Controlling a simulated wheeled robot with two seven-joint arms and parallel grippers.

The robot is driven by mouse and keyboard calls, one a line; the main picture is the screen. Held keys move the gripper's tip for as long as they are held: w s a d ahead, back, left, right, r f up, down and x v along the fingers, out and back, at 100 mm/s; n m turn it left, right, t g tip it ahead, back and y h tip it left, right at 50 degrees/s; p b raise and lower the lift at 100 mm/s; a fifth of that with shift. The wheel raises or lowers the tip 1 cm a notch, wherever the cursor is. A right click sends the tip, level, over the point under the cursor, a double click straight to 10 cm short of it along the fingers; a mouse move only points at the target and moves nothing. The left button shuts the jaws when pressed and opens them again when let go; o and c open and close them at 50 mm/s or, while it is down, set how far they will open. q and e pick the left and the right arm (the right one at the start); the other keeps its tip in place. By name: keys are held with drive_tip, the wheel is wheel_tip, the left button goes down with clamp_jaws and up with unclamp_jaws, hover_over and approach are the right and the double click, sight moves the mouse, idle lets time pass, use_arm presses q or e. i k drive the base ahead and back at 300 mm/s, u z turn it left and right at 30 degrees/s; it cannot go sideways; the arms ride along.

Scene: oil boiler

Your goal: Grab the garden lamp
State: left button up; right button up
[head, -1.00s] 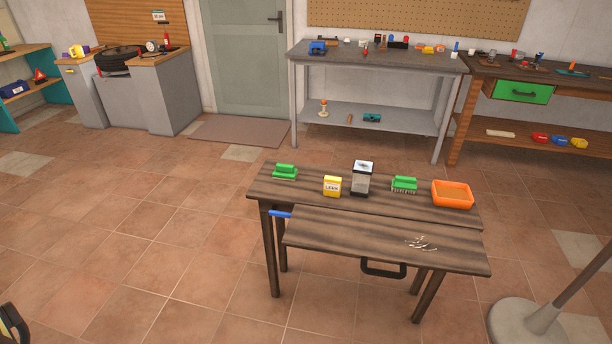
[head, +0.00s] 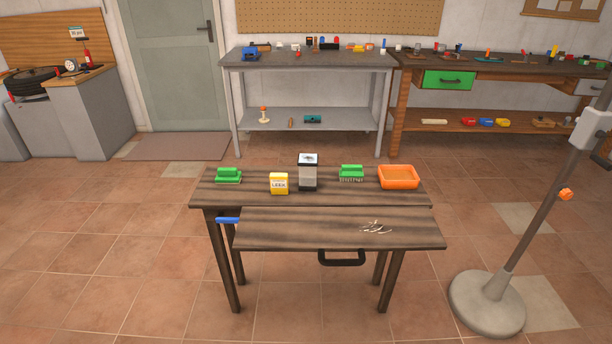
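What looks like the garden lamp (head: 308,173) stands upright near the middle of the small dark wooden table (head: 330,196). It is a boxy lamp with a dark top and base and a paler grey body. A yellow box (head: 279,184) stands just left of it and a green brush (head: 351,173) is to its right, both apart from it. Neither of my grippers shows in the head view.
An orange tray (head: 398,176) and another green brush (head: 228,175) are on the same table. A lower board (head: 290,230) juts out in front, with a black handle. A stand with a round base (head: 488,303) is at right. Floor in front is clear.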

sight(307, 163)
drive_tip(key=k, duration=1.2)
drive_tip(key=z, duration=1.2)
drive_tip(key=i, duration=2.75)
drive_tip(key=u, duration=0.95)
